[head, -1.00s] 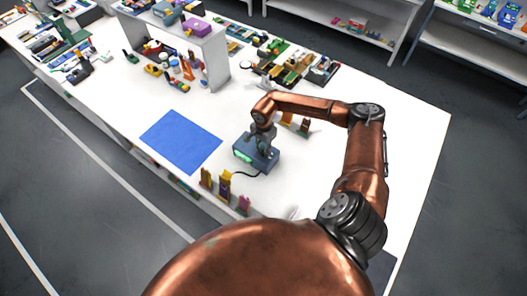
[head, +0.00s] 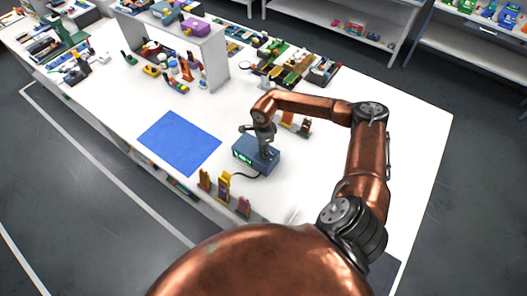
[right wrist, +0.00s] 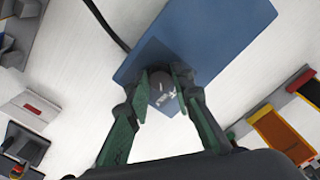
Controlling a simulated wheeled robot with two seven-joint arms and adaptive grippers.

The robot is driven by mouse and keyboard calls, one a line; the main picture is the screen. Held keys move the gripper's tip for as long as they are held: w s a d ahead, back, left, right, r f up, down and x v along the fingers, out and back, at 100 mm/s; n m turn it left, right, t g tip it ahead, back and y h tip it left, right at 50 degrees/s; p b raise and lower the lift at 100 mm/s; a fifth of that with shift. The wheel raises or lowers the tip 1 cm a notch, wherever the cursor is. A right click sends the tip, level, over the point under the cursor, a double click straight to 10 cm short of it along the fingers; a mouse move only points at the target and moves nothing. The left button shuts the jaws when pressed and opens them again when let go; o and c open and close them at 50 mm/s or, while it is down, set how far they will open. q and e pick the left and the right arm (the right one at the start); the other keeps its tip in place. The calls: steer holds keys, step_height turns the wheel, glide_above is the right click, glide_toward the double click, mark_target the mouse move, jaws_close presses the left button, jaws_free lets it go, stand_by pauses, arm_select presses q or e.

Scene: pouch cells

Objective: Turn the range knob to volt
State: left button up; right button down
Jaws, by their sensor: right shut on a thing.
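The meter is a blue-grey box (head: 262,160) with a lit green display on its front. It stands on the white table, right of the blue mat. In the right wrist view the meter's blue top (right wrist: 215,30) fills the upper middle. The dark round range knob (right wrist: 158,82) sits near one corner of it, with a pale mark beside it. My right gripper (head: 266,150) points down onto the meter's top. Its green fingers (right wrist: 161,88) are shut on the knob from both sides. The knob's setting cannot be read. My left gripper is out of view.
A black cable (head: 246,176) leaves the meter's front. Colourful pouch cells in holders (head: 224,187) stand near the front edge, and more (head: 296,123) stand behind the meter. The flat blue mat (head: 180,142) lies left. A white shelf (head: 212,62) stands behind it.

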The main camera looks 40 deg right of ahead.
stand_by(0.3)
steer(key=c, duration=1.7)
jaws_free()
step_height(320, 180, up, 12)
steer(key=shift+r, duration=0.1)
